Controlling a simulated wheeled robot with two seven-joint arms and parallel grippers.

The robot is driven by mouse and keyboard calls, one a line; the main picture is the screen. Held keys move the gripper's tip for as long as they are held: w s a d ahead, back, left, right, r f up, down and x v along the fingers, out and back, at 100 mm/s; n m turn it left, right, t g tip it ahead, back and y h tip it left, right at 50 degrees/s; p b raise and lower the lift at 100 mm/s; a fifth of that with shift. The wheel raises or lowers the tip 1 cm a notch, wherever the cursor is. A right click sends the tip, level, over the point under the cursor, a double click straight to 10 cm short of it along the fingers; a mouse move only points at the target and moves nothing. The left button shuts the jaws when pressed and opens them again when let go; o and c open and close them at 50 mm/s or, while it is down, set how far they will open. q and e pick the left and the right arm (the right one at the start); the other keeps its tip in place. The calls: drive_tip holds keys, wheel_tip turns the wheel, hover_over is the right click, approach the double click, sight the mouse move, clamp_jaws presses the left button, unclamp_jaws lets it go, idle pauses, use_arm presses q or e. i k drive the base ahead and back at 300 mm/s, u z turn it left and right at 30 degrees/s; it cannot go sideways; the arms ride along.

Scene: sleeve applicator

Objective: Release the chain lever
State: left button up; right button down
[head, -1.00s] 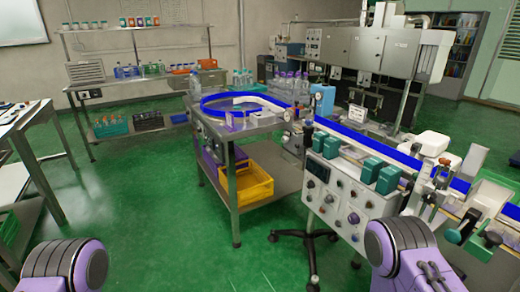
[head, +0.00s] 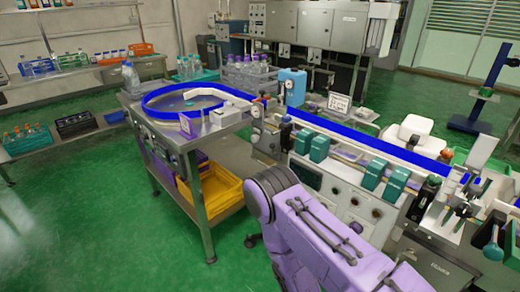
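I cannot tell for certain which part is the chain lever. A teal-handled lever (head: 493,250) stands at the right end of the sleeve applicator line (head: 372,150), near the picture's right edge. Small clamp levers (head: 466,188) sit on the metal fixture beside it. One purple arm of mine crosses the lower middle in front of the machine's control panel and hides part of it. Neither gripper shows in the head view, so I cannot see either one touching anything.
A round turntable with a blue rim (head: 148,100) stands on a steel cart left of the line. A yellow crate (head: 222,190) is on the cart's lower shelf. Teal blocks (head: 320,147) line the machine's front. Green floor (head: 90,225) is clear at the left.

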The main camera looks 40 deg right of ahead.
sight(272, 145)
drive_tip(key=z, duration=0.45)
drive_tip(key=i, duration=0.85)
drive_tip(key=z, duration=0.55)
